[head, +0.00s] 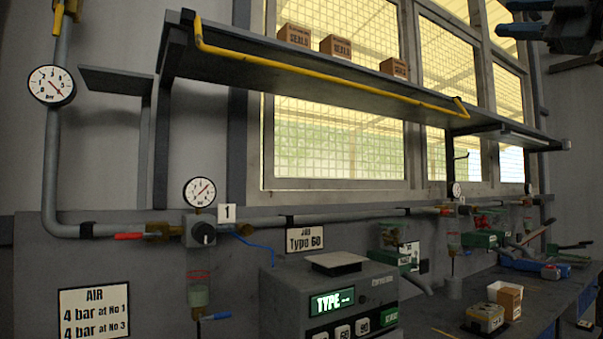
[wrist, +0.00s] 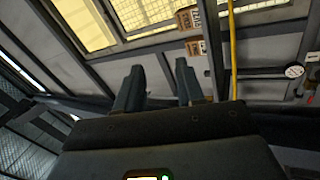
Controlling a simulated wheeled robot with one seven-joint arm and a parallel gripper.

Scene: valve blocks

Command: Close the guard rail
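The guard rail (head: 330,75) is a long yellow bar running along the front of the dark shelf (head: 270,62). Its ends are bent, the left one near the shelf's left bracket. I cannot tell from this angle how it is latched. In the wrist view the rail (wrist: 233,55) is a yellow strip right of my fingers. My gripper (head: 520,18) shows at the top right of the head view, apart from the rail. In the wrist view my gripper (wrist: 159,65) has its two dark fingers spread, with nothing between them.
Small cardboard boxes (head: 336,46) stand on the shelf; they also show in the wrist view (wrist: 188,18). A meshed window (head: 340,150) is behind. Below are a pipe with gauges (head: 199,191), a green-screen console (head: 335,300) and a cluttered bench (head: 545,290).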

